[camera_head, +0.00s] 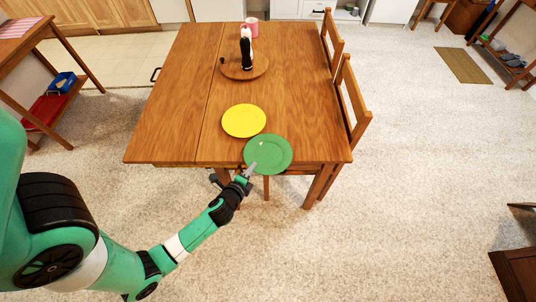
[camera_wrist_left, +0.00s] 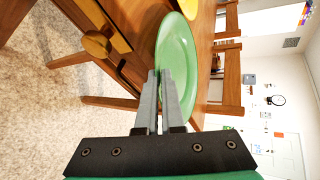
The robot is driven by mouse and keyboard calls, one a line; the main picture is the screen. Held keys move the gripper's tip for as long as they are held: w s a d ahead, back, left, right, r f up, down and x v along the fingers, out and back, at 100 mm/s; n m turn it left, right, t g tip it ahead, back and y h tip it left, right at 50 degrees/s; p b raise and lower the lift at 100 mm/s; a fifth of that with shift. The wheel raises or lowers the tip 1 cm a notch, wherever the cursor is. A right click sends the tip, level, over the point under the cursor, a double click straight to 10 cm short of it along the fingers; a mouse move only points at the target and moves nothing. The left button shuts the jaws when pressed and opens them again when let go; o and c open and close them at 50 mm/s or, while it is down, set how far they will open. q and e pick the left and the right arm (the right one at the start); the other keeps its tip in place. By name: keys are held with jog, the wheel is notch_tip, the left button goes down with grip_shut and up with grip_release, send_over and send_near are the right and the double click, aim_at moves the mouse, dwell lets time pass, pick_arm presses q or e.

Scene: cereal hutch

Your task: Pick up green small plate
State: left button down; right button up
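The green small plate (camera_head: 272,151) is at the table's near edge in the head view, part of it reaching past the edge. It also shows in the left wrist view (camera_wrist_left: 178,52), just beyond my fingertips. My left gripper (camera_head: 249,171) is at the plate's near rim. In the left wrist view its two fingers (camera_wrist_left: 159,78) are close together with the rim between their tips. I cannot tell for sure whether the plate is clear of the tabletop. My right gripper is in neither view.
A yellow plate (camera_head: 243,120) lies just behind the green one on the wooden table (camera_head: 180,110). A round wooden board (camera_head: 236,72) with a dark bottle-like object (camera_head: 246,54) and a pink cup (camera_head: 252,22) are farther back. Chairs (camera_head: 353,105) stand along the right side.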

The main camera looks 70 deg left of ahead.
pick_arm(q)
jog(key=shift+r, duration=0.1)
notch_tip(320, 180, up, 4)
jog(key=p, duration=0.3)
jog(key=s+a+r+p, duration=0.6)
jog(key=a+r, duration=0.3)
jog(key=a, duration=0.3)
jog(key=shift+s+a+p, duration=0.2)
jog(key=shift+s+p, duration=0.15)
jog(key=shift+p, duration=0.35)
